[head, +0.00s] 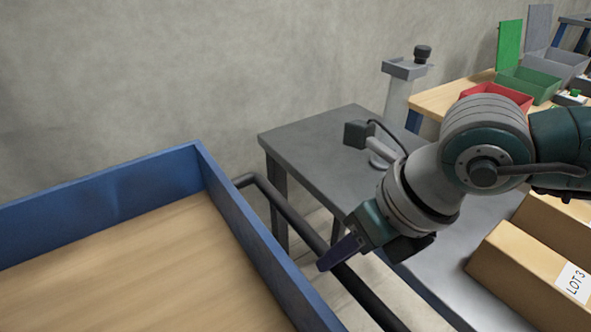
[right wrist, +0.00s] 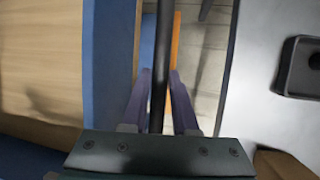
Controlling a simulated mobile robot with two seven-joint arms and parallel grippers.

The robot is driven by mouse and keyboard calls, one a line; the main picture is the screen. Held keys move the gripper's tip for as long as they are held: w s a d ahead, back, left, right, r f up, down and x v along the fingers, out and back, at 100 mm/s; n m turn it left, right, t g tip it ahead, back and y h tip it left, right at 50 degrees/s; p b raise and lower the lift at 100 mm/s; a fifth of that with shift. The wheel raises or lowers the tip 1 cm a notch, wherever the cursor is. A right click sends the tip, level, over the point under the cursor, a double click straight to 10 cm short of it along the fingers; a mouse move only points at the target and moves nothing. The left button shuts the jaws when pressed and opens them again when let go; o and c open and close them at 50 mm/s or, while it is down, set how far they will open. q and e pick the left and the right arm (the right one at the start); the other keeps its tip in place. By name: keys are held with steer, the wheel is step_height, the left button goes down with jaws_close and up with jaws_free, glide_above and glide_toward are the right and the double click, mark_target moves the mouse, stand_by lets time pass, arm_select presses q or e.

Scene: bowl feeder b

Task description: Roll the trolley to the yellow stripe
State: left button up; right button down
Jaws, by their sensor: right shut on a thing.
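The trolley (head: 228,215) fills the lower left of the head view, with blue walls and a bare wood-coloured floor. Its dark handle bar (head: 297,222) runs along the near right side, beyond the blue wall. My right gripper (head: 340,253) is shut on this bar. In the right wrist view the bar (right wrist: 161,45) passes between the two purple fingers. An orange-yellow strip (right wrist: 176,45) shows on or near the floor beside the bar; I cannot tell if it is the stripe. My left gripper is out of view.
A wooden bench (head: 440,97) with red (head: 497,97) and green bins (head: 528,85) is behind. A grey wall closes the back.

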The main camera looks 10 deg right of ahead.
stand_by(0.4)
steer(key=shift+w+d, duration=0.2)
steer(key=shift+d, duration=0.3)
steer(key=shift+w+d, duration=0.15)
steer(key=shift+d, duration=0.35)
steer(key=c, duration=0.7)
jaws_free()
steer(key=shift+a, duration=0.15)
steer(key=p+v, duration=0.2)
steer(key=v, duration=0.8)
